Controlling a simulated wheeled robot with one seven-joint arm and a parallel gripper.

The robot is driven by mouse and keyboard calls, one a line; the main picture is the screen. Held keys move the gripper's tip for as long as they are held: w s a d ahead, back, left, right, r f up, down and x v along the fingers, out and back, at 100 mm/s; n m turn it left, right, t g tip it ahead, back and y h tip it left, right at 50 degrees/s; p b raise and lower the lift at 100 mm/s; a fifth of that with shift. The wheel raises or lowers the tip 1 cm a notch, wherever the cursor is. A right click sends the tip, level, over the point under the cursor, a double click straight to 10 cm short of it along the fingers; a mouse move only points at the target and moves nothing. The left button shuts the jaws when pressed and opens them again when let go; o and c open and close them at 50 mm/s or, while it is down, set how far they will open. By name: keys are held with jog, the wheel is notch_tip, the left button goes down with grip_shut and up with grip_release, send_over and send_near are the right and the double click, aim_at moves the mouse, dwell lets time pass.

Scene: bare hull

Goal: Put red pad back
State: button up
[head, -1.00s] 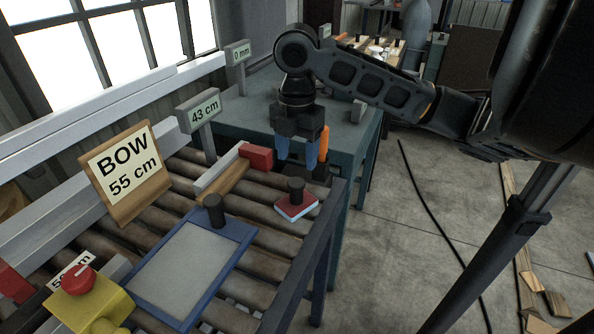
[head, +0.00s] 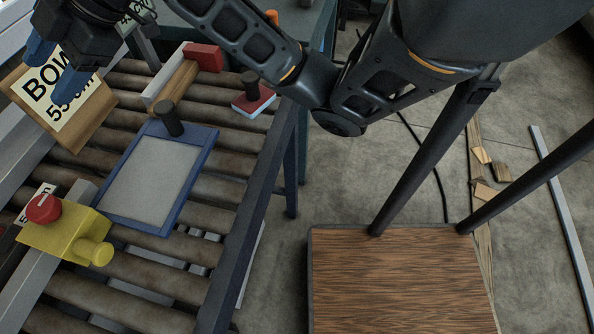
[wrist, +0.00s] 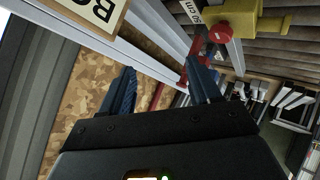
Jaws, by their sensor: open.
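The red pad (head: 243,106), a small flat red block with a pale lower layer and an upright black knob, sits on the rollers near their right edge, in the upper middle of the head view. My gripper (head: 52,68) is open and empty at the upper left, in front of the BOW 55 cm sign (head: 84,131), well to the left of the pad. Its two blue fingers also show apart in the wrist view (wrist: 160,78), with nothing between them. The pad is not seen in the wrist view.
A blue-framed grey plate (head: 150,185) with a black knob lies on the rollers. Behind it are a wooden strip and a red block (head: 203,57). A yellow box with a red button (head: 60,238) stands at the lower left. Bare rollers surround the pad.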

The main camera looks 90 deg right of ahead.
jog(key=w+a+r+m+t+y, duration=0.1)
jog(key=w+a+m+t, duration=0.15)
jog(key=a, duration=0.25)
jog(key=w+a+r+m+t, duration=0.2)
jog(key=a+m+t, duration=0.1)
jog(key=a, duration=0.2)
jog(key=s+a+f+m+t+h, duration=0.2)
jog(key=s+a+f+m+h, duration=0.2)
jog(key=s+a+f+m, duration=0.35)
jog(key=s+a+f+m+g+h, duration=0.1)
jog(key=s+f+m+g, duration=0.15)
jog(key=s+f, duration=0.5)
jog(key=s+d+n, duration=0.2)
jog(key=s, duration=0.9)
jog(key=s+d+n, duration=0.1)
jog(key=s+n, duration=0.1)
jog(key=s, duration=1)
jog(key=shift+d, duration=0.4)
jog(key=shift+r, duration=0.1)
